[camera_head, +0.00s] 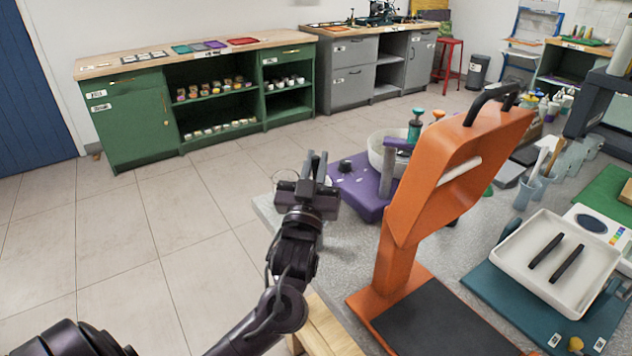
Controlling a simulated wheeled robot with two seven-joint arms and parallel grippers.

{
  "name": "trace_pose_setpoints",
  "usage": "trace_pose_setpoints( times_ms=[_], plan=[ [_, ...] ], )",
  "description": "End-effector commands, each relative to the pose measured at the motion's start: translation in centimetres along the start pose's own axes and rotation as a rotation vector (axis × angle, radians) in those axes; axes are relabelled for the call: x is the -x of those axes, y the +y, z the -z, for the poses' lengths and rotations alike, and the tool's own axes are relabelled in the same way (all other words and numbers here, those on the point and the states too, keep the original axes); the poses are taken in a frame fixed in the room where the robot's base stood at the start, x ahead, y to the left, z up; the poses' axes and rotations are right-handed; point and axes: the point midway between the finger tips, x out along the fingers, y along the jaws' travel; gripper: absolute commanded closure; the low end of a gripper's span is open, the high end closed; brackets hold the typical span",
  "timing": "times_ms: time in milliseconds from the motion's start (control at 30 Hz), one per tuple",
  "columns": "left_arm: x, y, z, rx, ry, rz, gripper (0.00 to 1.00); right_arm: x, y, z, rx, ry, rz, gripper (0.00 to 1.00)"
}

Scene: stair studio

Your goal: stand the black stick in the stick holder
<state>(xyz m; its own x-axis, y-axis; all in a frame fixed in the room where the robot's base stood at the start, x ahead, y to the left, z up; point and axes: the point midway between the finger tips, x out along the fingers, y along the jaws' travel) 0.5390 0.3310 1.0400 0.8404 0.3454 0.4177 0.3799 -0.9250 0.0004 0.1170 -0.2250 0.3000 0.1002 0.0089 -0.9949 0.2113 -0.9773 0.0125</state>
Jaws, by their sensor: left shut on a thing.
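Two black sticks lie side by side in a white tray (523,254) at the right: the left stick (546,250) and the right stick (567,263). My left gripper (314,167) is raised near the left edge of the grey table, beside a purple device, well away from the tray. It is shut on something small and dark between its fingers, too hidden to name. I cannot tell for sure which thing is the stick holder; a blue-grey cup (530,192) with sticks upright in it stands behind the tray. My right gripper is not in view.
A large orange stand (432,172) with a black base plate rises between my left gripper and the tray. The purple device (364,187) and a white bowl (377,150) are close to the gripper. Green cabinets (140,125) stand far back; the floor at left is clear.

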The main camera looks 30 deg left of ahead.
Motion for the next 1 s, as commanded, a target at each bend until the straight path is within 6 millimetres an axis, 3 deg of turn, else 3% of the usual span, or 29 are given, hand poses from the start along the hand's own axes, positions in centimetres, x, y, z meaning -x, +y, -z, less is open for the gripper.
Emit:
trace_pose_setpoints(
  times_ms=[233, 667, 700, 833, 1000],
  plan=[
    [1.5, 0.0, -3.3, -0.001, -0.004, -0.001, 1.0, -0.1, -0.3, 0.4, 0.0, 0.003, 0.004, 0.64],
    [1.8, 0.0, -3.9, 0.0, -0.002, 0.0, 1.0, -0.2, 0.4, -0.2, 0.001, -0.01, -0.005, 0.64],
    [1.8, 0.0, -3.9, 0.0, -0.002, 0.0, 0.85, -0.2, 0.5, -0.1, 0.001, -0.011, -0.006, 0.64],
    [1.8, 0.0, -3.9, 0.0, -0.002, -0.001, 0.68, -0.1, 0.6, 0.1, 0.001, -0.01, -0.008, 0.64],
    [1.8, 0.0, -3.9, -0.001, -0.002, -0.001, 0.65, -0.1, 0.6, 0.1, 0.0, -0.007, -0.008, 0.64]
  ],
)
